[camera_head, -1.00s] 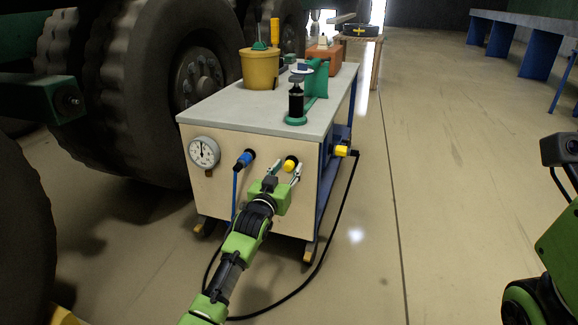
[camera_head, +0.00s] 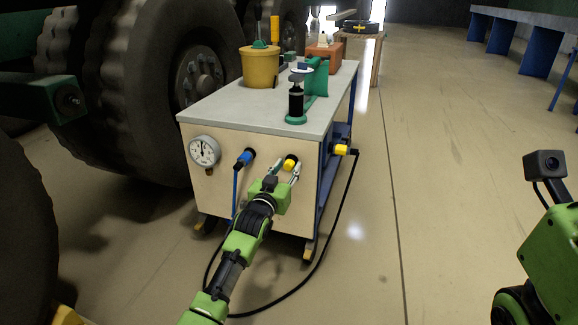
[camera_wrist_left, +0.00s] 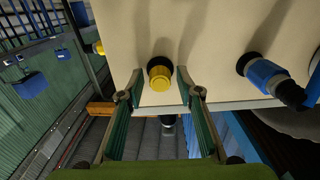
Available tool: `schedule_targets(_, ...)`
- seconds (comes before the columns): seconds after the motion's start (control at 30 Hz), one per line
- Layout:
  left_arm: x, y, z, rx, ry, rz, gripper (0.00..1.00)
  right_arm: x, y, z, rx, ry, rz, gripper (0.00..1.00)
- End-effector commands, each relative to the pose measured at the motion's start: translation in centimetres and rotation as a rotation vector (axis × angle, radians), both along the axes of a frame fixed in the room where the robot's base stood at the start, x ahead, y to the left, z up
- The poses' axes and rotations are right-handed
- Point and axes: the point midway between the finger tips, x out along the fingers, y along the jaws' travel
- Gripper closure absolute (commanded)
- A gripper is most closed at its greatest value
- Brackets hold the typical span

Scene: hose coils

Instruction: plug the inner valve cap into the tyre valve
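A yellow cap (camera_head: 290,162) with a dark collar sits on the pale front panel of the cart. It also shows in the left wrist view (camera_wrist_left: 160,76). I cannot tell whether it is the inner valve cap. My left gripper (camera_head: 283,168) is in front of it, and in the wrist view its two fingers (camera_wrist_left: 158,87) are open on either side of the cap, with a visible gap on each side. The big tyre (camera_head: 110,90) stands behind the cart at left; I cannot make out its valve. My right arm shows at the right edge, its fingers out of view.
The cart's panel also carries a gauge (camera_head: 204,151) and a blue connector (camera_head: 245,157) with a blue hose. A yellow plug (camera_head: 341,150) with a black hose is on its right side. A yellow pot (camera_head: 260,70) stands on top. Floor at right is clear.

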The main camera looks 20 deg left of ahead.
Motion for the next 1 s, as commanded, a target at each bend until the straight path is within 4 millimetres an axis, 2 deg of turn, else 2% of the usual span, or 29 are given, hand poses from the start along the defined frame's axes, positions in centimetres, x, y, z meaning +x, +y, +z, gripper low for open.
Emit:
schedule_targets(0.03, 0.0, 0.0, 0.0, 0.0, 0.0, 0.0, 0.84, 0.0, 0.0, 0.02, 0.0, -0.001, 0.0, 0.58)
schedule_targets(0.1, 0.0, 0.0, 0.02, 0.0, 0.0, 0.0, 1.0, -0.04, 0.0, 0.04, 0.001, -0.002, 0.0, 0.58)
schedule_targets(0.23, 0.0, 0.0, 0.03, 0.0, 0.0, 0.0, 1.0, -0.09, -0.01, 0.11, 0.001, -0.004, 0.001, 0.58)
schedule_targets(0.27, 0.0, 0.0, 0.05, 0.0, -0.001, 0.0, 0.86, -0.11, -0.01, 0.12, 0.001, -0.005, 0.001, 0.58)
schedule_targets(0.3, 0.0, 0.0, 0.05, 0.0, -0.001, 0.0, 0.97, -0.12, -0.02, 0.14, 0.001, -0.005, 0.001, 0.58)
schedule_targets(0.33, 0.0, 0.0, 0.05, 0.0, -0.001, 0.0, 1.0, -0.13, -0.03, 0.15, 0.002, -0.005, 0.001, 0.58)
schedule_targets(1.0, -0.63, 0.01, 0.15, 0.0, -0.001, 0.0, 1.0, 0.34, -0.23, 0.12, 0.011, 0.015, 0.006, 0.58)
